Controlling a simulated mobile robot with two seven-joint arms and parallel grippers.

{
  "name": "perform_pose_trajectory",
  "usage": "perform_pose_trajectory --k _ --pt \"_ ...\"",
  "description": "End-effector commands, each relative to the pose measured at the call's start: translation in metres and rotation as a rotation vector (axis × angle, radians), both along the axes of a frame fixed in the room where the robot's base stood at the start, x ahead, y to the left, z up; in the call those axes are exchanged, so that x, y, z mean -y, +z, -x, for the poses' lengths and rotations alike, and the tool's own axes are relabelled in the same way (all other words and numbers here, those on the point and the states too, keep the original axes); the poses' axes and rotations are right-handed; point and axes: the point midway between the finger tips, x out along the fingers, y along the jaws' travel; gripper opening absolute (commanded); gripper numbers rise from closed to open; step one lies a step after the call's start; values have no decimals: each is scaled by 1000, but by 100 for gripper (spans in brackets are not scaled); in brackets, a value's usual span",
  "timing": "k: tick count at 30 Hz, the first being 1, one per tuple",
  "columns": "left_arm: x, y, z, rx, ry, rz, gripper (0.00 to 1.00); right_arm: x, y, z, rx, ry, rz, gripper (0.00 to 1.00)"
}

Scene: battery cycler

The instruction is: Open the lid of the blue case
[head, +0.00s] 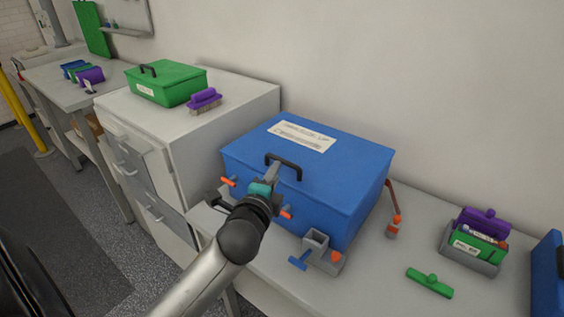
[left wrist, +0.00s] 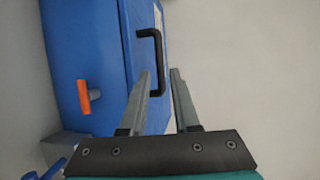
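The blue case (head: 345,180) stands on the light worktop with its lid closed and a white label on top. Its black handle (head: 284,162) is on the upper front edge; it also shows in the left wrist view (left wrist: 157,45). Orange latch pieces (head: 228,181) show on the case's front. My left gripper (head: 273,171) is at the front of the case by the handle. In the left wrist view its two fingers (left wrist: 161,72) are apart, with the handle just beyond their tips; whether they touch it I cannot tell. My right gripper is not in view.
A grey clamp-like holder (head: 317,246) stands at the case's front corner. A green case (head: 168,83) and purple brush (head: 204,99) sit on the cabinet. A wall stands behind.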

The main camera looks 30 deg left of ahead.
Motion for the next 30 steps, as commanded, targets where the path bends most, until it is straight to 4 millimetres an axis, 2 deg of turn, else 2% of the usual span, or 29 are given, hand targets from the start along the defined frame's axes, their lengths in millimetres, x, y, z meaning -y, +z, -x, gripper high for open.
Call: perform_pose_trajectory --k 6,13,18,27,30 --pt "-12 -7 -36 3 0 -1 30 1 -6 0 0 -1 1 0" --pt "-20 -12 -61 0 0 1 30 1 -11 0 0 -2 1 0" --pt "-23 -14 -70 1 -1 0 30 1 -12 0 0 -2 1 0" --pt "-23 -14 -71 0 -1 0 30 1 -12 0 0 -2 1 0" --pt "-23 -14 -71 0 -1 0 20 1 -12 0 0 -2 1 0"
